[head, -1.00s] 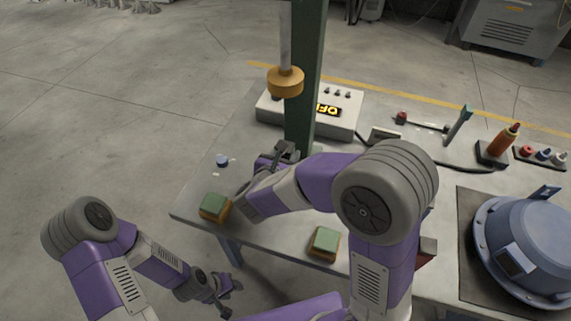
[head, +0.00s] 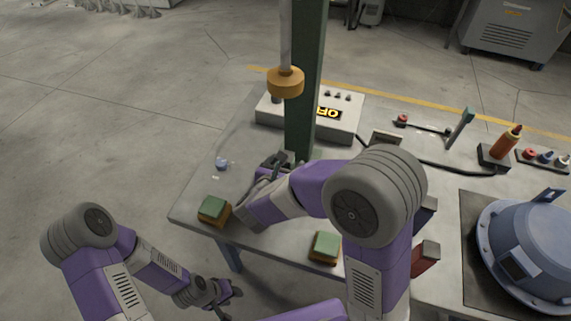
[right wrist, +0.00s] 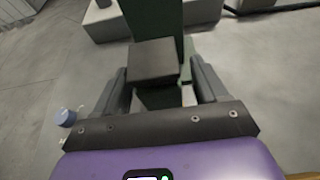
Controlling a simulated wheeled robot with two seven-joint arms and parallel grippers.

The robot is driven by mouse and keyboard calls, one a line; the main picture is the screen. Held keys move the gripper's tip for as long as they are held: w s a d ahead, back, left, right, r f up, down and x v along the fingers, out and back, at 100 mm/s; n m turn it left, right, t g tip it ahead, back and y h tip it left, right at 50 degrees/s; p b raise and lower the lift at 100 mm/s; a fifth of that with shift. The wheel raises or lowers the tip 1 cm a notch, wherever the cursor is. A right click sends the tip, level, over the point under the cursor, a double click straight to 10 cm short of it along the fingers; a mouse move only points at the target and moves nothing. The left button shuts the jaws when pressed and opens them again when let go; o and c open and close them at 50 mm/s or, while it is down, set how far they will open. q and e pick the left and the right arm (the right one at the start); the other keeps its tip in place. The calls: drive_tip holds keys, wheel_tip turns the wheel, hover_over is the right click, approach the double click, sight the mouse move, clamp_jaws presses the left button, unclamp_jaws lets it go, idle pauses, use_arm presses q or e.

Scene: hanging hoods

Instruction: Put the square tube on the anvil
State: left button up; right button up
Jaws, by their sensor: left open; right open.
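My right gripper (head: 278,160) is open at the foot of the green press column. In the right wrist view its two fingers (right wrist: 160,88) stand on either side of a dark square block (right wrist: 153,60) in front of the column. I cannot tell whether this block is the anvil or the square tube, or whether the fingers touch it. A brass-coloured press head (head: 285,82) hangs above. A red block (head: 427,257) and a dark block (head: 426,212) show partly behind my right arm. My left gripper (head: 226,297) is open and empty, below the table's left front edge.
The green column (head: 305,90) rises beside a white control box (head: 345,115). Two green-topped pads (head: 212,208) (head: 325,246) sit along the front edge. A blue hood (head: 530,245) lies at the right. A small blue knob (head: 222,163) is at the left.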

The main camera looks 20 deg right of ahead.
drive_tip(key=shift+r, duration=0.25)
drive_tip(key=p+v, duration=0.3)
drive_tip(key=v, duration=0.9)
drive_tip(key=shift+f, duration=0.1)
